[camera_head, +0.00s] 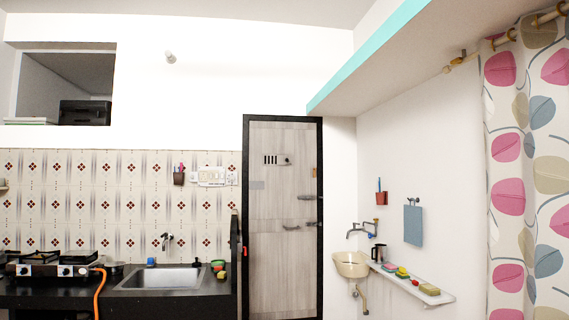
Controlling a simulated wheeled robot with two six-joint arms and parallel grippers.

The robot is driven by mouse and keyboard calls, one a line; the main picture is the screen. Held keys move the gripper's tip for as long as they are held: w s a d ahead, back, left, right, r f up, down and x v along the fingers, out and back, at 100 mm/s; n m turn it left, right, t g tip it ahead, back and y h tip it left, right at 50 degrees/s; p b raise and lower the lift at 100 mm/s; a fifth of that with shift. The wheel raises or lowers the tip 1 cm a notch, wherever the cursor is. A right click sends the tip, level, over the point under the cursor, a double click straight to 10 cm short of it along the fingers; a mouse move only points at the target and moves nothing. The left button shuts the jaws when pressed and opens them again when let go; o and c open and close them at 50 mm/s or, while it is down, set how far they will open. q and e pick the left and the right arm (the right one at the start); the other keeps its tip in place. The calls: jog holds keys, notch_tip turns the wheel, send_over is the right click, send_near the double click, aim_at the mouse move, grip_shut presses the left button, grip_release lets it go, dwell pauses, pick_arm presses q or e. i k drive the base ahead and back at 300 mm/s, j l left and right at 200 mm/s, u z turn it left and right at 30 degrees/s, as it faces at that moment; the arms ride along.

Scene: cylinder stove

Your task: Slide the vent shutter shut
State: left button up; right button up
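A light wood door (283,215) in a dark frame stands in the middle of the view. High on it is a small vent with several dark vertical slots (271,160). Just right of the slots is a small greyish piece with a knob (286,161), which looks like the vent shutter. The slots look uncovered, with the shutter piece beside them. Neither of my grippers is in view.
Left of the door is a dark counter with a sink (163,279) and a gas stove (50,264) with an orange hose. Right are a wash basin (352,264), a wall shelf (416,285) and a patterned curtain (520,170). Door handles (307,197) project from the door.

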aim_at(281, 159)
jog(key=i+z, duration=0.1)
jog(key=i, duration=5.4)
